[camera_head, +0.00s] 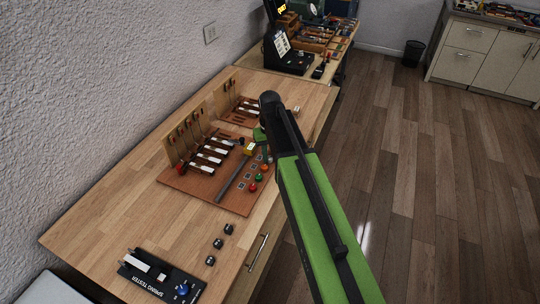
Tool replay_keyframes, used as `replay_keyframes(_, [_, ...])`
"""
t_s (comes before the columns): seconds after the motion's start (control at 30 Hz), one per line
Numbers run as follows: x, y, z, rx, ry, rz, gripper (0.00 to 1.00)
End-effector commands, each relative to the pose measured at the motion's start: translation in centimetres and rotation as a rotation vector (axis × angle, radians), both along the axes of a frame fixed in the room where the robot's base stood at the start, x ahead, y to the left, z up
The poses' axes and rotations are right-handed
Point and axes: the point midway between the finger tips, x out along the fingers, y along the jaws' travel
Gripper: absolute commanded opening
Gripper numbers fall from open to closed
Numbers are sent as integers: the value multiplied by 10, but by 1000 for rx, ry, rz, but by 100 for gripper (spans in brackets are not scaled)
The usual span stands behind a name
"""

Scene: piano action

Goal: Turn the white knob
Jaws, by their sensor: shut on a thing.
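My gripper (262,140) is at the right edge of the reddish-brown piano-action board (190,186), at the far end of its row of coloured knobs. It is partly hidden by my green and black arm. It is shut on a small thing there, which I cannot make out. A red knob (253,187), a green knob (258,177) and an orange knob (264,168) stand in the row nearer to me. I cannot clearly see a white knob; the end of the row is covered by the gripper and arm.
Several white-tipped key pieces (208,158) stand at left. A black spring tester (160,276) and small black blocks (218,243) lie nearer. The wooden bench (100,225) is otherwise clear in front.

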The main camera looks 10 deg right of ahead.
Motion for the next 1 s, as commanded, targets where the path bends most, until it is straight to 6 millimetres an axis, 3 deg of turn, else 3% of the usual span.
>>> replay_keyframes(0.2, [0,0,0,0,1,-1,0])
replay_keyframes(0.23, [0,0,0,0,1,-2,27])
replay_keyframes(0.37, [0,0,0,0,1,-2,44])
replay_keyframes(0.77, [0,0,5,0,0,-3,45])
replay_keyframes(1.0, [0,0,40,0,0,-3,45])
